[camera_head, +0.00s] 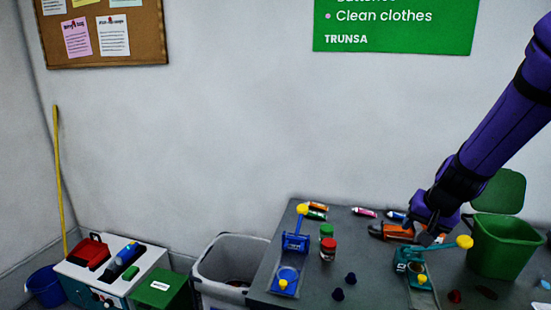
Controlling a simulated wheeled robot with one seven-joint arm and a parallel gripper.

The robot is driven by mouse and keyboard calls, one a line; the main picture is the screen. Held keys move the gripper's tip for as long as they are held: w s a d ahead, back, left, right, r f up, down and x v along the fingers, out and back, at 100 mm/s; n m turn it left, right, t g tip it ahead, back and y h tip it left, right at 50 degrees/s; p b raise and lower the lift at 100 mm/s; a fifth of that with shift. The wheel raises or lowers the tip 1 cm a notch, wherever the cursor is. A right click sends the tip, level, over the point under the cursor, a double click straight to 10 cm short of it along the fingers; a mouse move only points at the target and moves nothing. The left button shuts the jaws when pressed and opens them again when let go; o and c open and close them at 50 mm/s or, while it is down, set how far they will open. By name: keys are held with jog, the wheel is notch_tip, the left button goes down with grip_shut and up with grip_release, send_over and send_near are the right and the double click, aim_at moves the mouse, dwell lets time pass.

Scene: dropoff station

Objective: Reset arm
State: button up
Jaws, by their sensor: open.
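My purple arm (490,125) reaches in from the right edge, down toward the grey table (375,285). My gripper (428,238) is open at the end of it, low over the table's right part. It is close to an orange tool-like object (392,232) and above a teal device (408,262) with a yellow knob. Whether the fingers touch either of them cannot be told. The fingertips are small and dark here, and part of the table behind the gripper is hidden.
A green bin (503,247) stands right of my gripper.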

jog(key=s+a+r+n+y, duration=0.1)
jog(key=s+a+r+n, duration=0.1)
jog(key=s+r, duration=0.35)
jog(key=s+a+r+n+y, duration=0.1)
jog(key=s+a+r, duration=0.2)
jog(key=s+r, duration=0.3)
jog(key=s+r+n+h, duration=0.2)
jog(key=s+r, duration=0.5)
jog(key=s, duration=0.6)
jog(key=shift+d+n+h, duration=0.15)
jog(key=shift+n+h, duration=0.15)
